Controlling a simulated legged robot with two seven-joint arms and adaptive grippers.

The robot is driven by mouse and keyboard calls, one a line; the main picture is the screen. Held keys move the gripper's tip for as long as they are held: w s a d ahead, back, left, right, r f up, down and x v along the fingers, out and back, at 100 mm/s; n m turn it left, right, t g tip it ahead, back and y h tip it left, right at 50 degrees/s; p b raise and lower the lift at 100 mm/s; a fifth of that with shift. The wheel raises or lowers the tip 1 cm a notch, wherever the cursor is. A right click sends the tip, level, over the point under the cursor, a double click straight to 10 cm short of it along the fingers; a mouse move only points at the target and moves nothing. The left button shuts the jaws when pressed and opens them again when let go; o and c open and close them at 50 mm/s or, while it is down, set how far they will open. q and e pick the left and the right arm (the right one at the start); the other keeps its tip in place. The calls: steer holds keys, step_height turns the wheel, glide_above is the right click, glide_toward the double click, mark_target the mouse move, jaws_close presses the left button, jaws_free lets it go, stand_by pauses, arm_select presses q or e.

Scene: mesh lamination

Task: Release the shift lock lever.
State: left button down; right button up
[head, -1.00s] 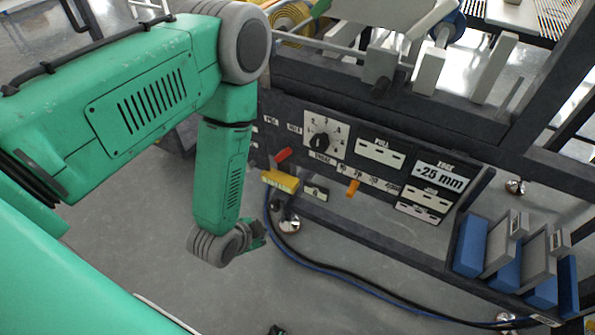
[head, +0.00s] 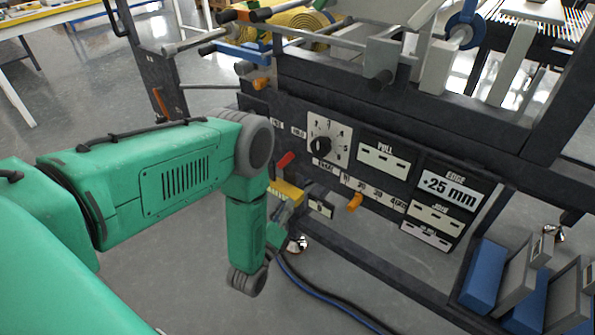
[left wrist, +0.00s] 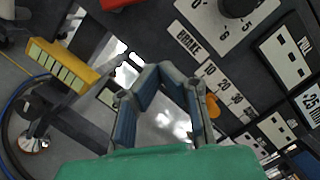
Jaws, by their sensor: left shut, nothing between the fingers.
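No label that I can read says shift lock, so I cannot tell which handle is that lever. A red lever (head: 285,159) sticks out at the left of the dark control panel (head: 400,164), above a yellow block (head: 287,190). An orange lever (head: 355,202) sits under the numbered brake scale and also shows in the left wrist view (left wrist: 212,104). My left gripper (head: 289,208) is shut and empty, just below the yellow block. In the left wrist view its fingers (left wrist: 160,72) meet in front of the panel, between the yellow block and the orange lever.
A dial (head: 326,137) sits on the panel with PULL and +25 mm plates to its right. Blue hoses (head: 320,292) run along the floor below. Blue and grey blocks (head: 490,272) stand at lower right. The floor at lower left is open.

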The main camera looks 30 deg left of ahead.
mark_target(289, 158)
arm_select(q)
steer(key=w+b, duration=0.1)
steer(key=w, duration=0.2)
steer(key=w+a+b, duration=0.1)
steer(key=w+b, duration=0.1)
steer(key=w, duration=0.1)
steer(key=w+a+r+b, duration=0.1)
steer(key=w+b, duration=0.1)
steer(key=w, duration=0.2)
steer(key=shift+r, duration=0.1)
steer(key=shift+a+r, duration=0.35)
steer(key=shift+a, duration=0.25)
steer(key=shift+a+r, duration=0.35)
steer(key=shift+a, duration=0.25)
steer(key=shift+a+r+b, duration=0.3)
steer(key=shift+r, duration=0.1)
steer(key=shift+d+r, duration=0.1)
arm_select(e)
steer(key=f, duration=0.5)
steer(key=shift+a+f, duration=0.2)
steer(key=shift+a, duration=0.05)
arm_select(q)
steer(key=shift+w, duration=0.1)
arm_select(e)
steer(key=shift+a, duration=0.1)
